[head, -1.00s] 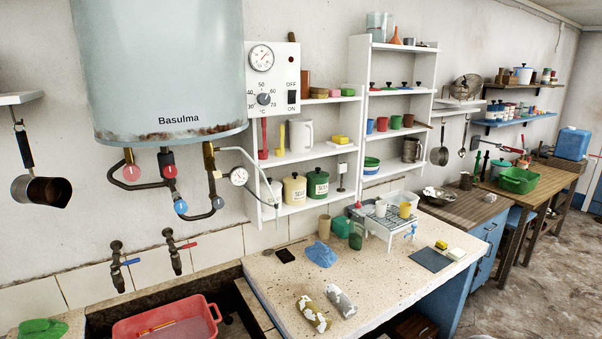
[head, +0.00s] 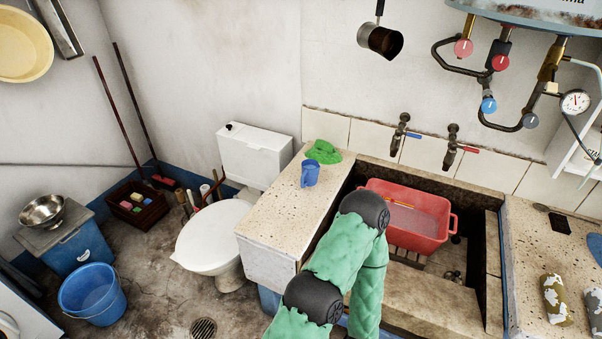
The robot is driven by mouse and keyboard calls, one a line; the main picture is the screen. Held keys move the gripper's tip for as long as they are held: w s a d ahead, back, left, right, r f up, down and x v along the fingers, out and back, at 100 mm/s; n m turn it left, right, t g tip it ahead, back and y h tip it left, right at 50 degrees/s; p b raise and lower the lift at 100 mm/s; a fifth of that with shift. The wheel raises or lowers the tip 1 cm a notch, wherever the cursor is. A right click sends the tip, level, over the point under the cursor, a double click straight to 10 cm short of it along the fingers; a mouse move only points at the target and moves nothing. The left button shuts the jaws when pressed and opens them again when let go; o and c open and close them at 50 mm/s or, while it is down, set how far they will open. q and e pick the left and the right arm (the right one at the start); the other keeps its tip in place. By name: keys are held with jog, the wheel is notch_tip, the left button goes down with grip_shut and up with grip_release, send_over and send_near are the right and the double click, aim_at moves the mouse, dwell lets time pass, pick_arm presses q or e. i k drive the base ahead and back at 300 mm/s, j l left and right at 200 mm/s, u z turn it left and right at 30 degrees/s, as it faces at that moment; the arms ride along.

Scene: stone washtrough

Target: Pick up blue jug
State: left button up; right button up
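A small blue jug (head: 309,175) stands upright on the speckled stone counter (head: 278,222) left of the sink. Its handle is on its left side. A crumpled green cloth (head: 323,152) lies just behind it. One of my arms, green with dark grey joints, rises from the bottom of the head view and bends in front of the sink, to the right of the jug. Its gripper is out of view below the frame, and no other gripper shows. Nothing touches the jug apart from the counter, as far as I can see.
A red basin (head: 408,212) sits in the stone trough (head: 470,297) below two taps. A toilet (head: 209,237) stands left of the counter. A blue bucket (head: 92,293) is on the floor. The counter front of the jug is clear.

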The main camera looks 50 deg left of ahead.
aim_at(307, 176)
jog(key=u, duration=1.75)
